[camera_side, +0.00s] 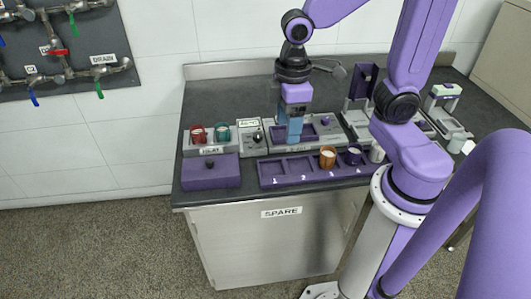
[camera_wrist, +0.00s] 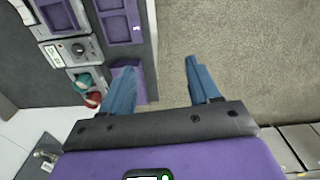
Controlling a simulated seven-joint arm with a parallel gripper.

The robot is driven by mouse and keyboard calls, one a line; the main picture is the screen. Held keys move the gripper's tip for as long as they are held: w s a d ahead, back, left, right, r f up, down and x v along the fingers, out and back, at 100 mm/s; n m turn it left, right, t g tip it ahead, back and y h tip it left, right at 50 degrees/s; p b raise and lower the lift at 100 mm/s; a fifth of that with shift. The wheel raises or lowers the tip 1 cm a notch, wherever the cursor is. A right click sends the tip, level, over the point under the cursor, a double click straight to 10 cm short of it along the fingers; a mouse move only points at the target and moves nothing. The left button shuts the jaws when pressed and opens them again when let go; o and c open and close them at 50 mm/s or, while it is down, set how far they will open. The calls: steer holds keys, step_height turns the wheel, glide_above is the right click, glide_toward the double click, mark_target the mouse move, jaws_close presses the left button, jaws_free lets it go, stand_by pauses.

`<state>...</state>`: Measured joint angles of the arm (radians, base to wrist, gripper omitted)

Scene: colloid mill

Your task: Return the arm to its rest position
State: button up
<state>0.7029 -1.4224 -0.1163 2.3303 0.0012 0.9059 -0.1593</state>
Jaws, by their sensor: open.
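My purple arm bends over the counter from the right.
A dial unit (camera_side: 257,137) stands near my gripper.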

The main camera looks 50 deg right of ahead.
steer(key=s+d+n, duration=0.1)
steer(key=s+n, duration=0.1)
steer(key=s, duration=0.9)
steer(key=shift+n, duration=0.3)
